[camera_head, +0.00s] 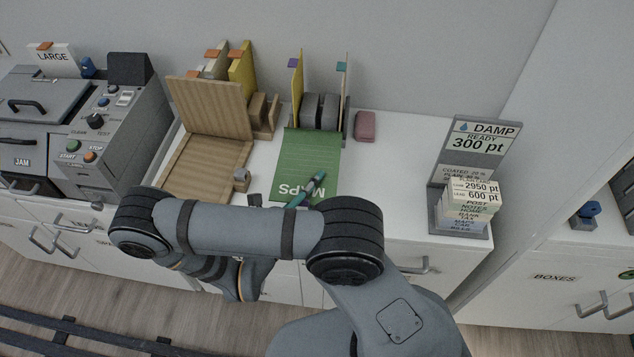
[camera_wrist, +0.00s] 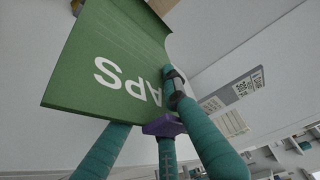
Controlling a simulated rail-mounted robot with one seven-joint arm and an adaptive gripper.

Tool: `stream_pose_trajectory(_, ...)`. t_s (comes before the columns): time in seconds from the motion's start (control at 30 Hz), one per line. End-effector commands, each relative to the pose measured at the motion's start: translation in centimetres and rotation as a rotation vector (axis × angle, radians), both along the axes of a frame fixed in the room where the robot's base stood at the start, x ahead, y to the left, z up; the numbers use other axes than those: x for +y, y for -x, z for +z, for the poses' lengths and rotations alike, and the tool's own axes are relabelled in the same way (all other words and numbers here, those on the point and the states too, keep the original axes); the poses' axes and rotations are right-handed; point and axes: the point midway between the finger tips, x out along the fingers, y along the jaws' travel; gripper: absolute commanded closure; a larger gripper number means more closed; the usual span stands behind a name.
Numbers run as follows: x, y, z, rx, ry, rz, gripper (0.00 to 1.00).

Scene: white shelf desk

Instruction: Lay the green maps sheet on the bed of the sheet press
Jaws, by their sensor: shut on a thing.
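The green maps sheet (camera_head: 310,157) is in the middle of the head view, its white MAPS lettering toward me. My gripper (camera_head: 309,188) is shut on its near, lettered edge, with one teal finger over its face. In the wrist view the sheet (camera_wrist: 110,55) extends away from my gripper (camera_wrist: 170,98) and bends at its right side; the other fingertips are hidden behind it. The wooden sheet press stands left of the sheet, its lid (camera_head: 209,107) raised and its bed (camera_head: 197,172) bare. I cannot tell whether the sheet touches the desk.
A rack with grey rolls (camera_head: 318,110) stands behind the sheet, and a pink block (camera_head: 364,126) is right of it. A grey machine (camera_head: 125,135) is at left. A sign stand (camera_head: 462,165) is at right. The white desktop (camera_head: 395,165) between is clear.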

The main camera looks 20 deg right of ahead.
Motion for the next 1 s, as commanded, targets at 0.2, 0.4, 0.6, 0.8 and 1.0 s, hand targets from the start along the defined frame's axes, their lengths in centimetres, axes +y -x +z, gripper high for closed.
stream_pose_trajectory(0.2,0.0,0.3,-0.2,0.008,-0.004,-0.014,1.0)
stream_pose_trajectory(0.4,0.1,0.3,-1.6,0.007,-0.005,-0.014,1.0)
stream_pose_trajectory(0.6,0.1,0.3,-3.4,0.006,-0.004,-0.014,1.0)
stream_pose_trajectory(0.8,0.1,0.3,-5.1,0.007,-0.003,-0.014,1.0)
stream_pose_trajectory(1.0,0.1,0.3,-6.8,0.007,-0.005,-0.013,1.0)
